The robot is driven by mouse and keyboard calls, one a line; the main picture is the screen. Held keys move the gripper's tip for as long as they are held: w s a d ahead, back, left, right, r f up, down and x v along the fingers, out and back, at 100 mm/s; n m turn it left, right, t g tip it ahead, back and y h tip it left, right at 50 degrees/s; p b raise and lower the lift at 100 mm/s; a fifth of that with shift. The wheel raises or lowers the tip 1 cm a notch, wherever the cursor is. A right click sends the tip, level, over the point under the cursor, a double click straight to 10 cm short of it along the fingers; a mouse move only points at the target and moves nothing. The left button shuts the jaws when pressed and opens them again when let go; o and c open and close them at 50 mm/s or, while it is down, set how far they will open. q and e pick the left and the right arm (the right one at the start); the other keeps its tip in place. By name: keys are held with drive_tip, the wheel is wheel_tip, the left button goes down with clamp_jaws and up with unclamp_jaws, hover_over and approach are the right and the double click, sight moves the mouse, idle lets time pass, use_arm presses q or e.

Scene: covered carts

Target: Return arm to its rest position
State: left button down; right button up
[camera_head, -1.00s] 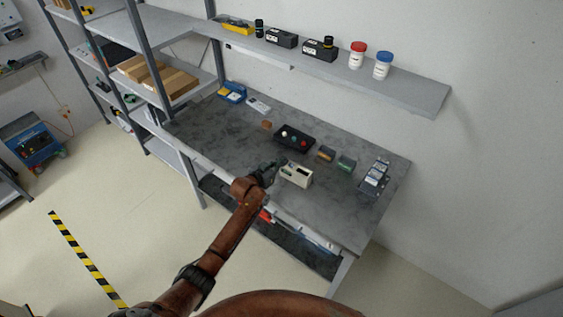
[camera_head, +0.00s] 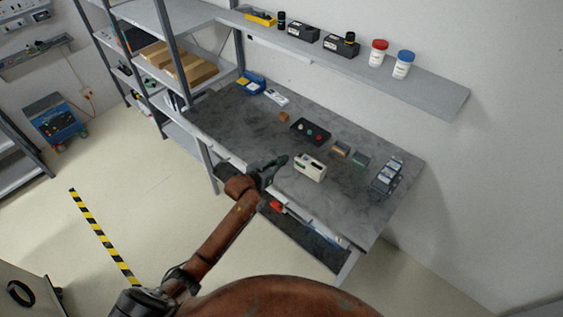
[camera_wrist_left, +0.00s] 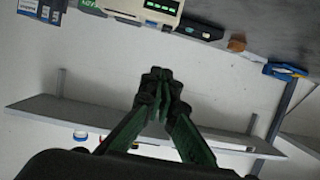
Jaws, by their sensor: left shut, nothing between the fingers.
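My left arm comes in from the lower left in the head view. Its gripper (camera_head: 276,165) is over the front edge of the grey workbench (camera_head: 240,128), left of the cream box (camera_head: 311,168) and apart from it. In the left wrist view the dark green fingers (camera_wrist_left: 158,90) are closed together with nothing between them. The cream box also shows at the top of that view (camera_wrist_left: 150,8). My right gripper is in neither view.
On the bench are a black tray with coloured buttons (camera_head: 310,131), a brown block (camera_head: 284,117), small boxes (camera_head: 341,149) and a grey rack (camera_head: 386,176). A wall shelf (camera_head: 433,94) holds jars. A shelving rack (camera_head: 174,60) stands left.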

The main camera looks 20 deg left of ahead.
use_arm(q)
drive_tip(key=shift+s+a, duration=0.2)
drive_tip(key=shift+s, duration=0.3)
